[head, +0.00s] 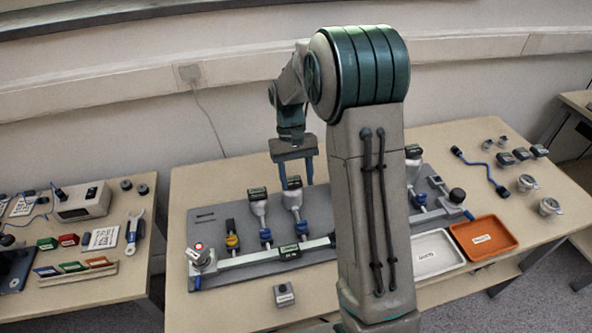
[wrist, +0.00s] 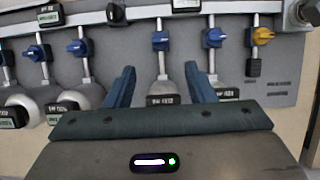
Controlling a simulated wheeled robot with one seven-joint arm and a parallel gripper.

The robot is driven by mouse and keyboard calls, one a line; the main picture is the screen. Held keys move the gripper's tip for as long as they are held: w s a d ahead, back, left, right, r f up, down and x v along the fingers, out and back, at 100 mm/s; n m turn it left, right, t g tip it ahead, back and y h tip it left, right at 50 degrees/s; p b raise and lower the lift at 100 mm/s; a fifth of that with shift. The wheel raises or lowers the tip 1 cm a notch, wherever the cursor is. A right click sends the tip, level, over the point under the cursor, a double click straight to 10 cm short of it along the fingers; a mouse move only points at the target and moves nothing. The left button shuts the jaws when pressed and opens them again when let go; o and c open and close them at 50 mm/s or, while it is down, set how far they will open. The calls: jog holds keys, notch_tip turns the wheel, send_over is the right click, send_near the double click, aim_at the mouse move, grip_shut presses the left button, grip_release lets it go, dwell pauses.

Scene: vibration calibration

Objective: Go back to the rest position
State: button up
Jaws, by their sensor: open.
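A labelled cap (wrist: 163,100) shows in the gap between the fingers. The fingertips stand above the panel; whether they touch anything I cannot tell. My arm's large grey link hides the middle right of the panel.
Blue-handled valves (wrist: 160,40) and a yellow one (wrist: 262,36) line the panel. A white tray (head: 436,252) and an orange tray (head: 484,236) stand at the right. A small dark block (head: 284,294) lies in front. A side table with tools (head: 90,285) is at the left.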

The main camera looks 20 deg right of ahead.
jog(key=shift+v, duration=1)
jog(key=s+r+t, duration=0.3)
jog(key=s+r, duration=0.1)
jog(key=s, duration=0.6)
jog(key=s+r+t, duration=0.4)
jog(key=s, duration=0.6)
jog(key=shift+r, duration=0.4)
